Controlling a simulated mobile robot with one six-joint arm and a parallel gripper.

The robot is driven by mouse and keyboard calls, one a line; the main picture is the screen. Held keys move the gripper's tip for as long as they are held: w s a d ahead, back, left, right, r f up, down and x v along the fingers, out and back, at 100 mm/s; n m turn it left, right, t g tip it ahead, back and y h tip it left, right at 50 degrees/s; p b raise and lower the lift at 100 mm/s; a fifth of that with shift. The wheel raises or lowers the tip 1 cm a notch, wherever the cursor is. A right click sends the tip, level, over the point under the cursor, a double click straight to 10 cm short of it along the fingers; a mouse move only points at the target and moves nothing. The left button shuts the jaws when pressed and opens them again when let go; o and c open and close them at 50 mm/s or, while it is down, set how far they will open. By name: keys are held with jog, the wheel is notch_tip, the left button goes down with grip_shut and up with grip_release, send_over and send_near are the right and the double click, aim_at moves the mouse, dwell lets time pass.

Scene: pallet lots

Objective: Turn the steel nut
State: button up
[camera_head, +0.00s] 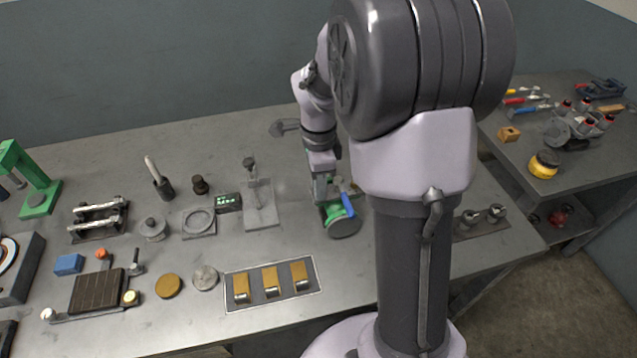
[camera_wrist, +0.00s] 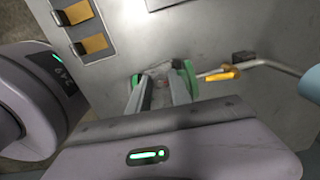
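My gripper (camera_wrist: 162,82) reaches down to the tabletop, its two fingers with green tips parted. A small pale grey shape (camera_wrist: 160,84) shows blurred between the fingers. It may be the steel nut, but I cannot tell, and I see no clear contact on both sides. In the head view my gripper (camera_head: 337,212) is over a dark round base (camera_head: 344,230) right of the middle of the bench, and my arm hides much of it. No nut can be made out clearly there.
A bar with a yellow-orange band (camera_wrist: 222,74) runs right of the fingers. A tray with gold blocks (camera_head: 271,298) lies at the front of the bench. A metal fixture (camera_head: 261,206) stands left of my gripper. A second table (camera_head: 570,160) is at the right.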

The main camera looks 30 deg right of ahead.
jog(key=shift+o, duration=0.7)
notch_tip(320, 180, up, 17)
jog(key=p, duration=0.6)
jog(key=shift+r+p, duration=0.2)
jog(key=shift+p, duration=0.15)
jog(key=s+a+f+n+t+y+b, duration=0.1)
jog(key=s+a+n+t+b, duration=0.4)
jog(key=s+a+n, duration=1.1)
jog(key=shift+s+a+f+n+t+y, duration=0.25)
jog(key=shift+s+n+t+y, duration=0.2)
jog(key=shift+s+n, duration=0.3)
jog(key=shift+d, duration=0.1)
